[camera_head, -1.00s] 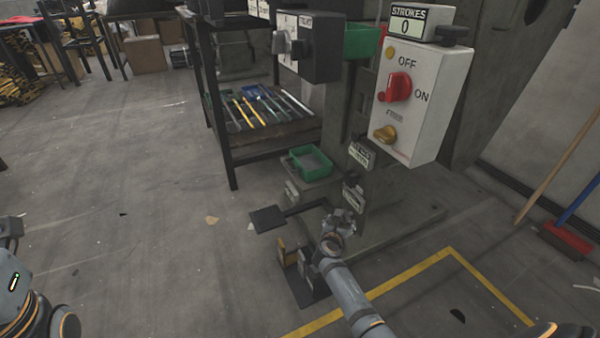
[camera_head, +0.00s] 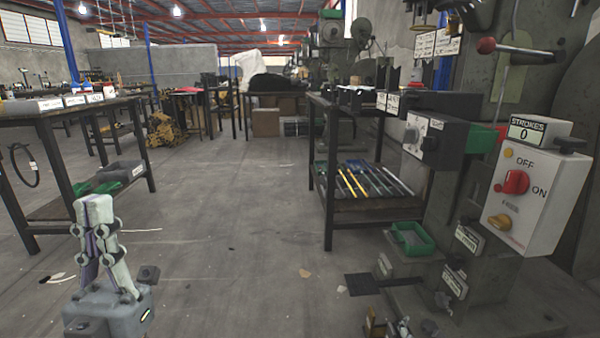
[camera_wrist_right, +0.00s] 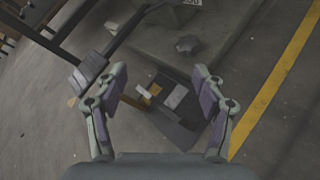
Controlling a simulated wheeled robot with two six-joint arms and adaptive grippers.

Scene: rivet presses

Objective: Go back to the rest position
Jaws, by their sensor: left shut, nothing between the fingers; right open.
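My left gripper (camera_head: 97,215) stands upright at the lower left of the head view. Its fingers are together with nothing between them. It is in the air in front of the left table. My right gripper (camera_wrist_right: 158,90) shows in the right wrist view, its two fingers wide apart and empty. Below it on the floor is a dark pedal plate with small blocks (camera_wrist_right: 168,96), apart from the fingers. In the head view, only a small part of what may be my right gripper shows at the bottom edge.
A rivet press with a white switch box (camera_head: 533,195) and strokes counter (camera_head: 540,132) stands at the right. A green bin (camera_head: 412,240) sits on it. A tool shelf (camera_head: 375,207) stands left of it. A table (camera_head: 45,125) is at the left. The middle floor is clear.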

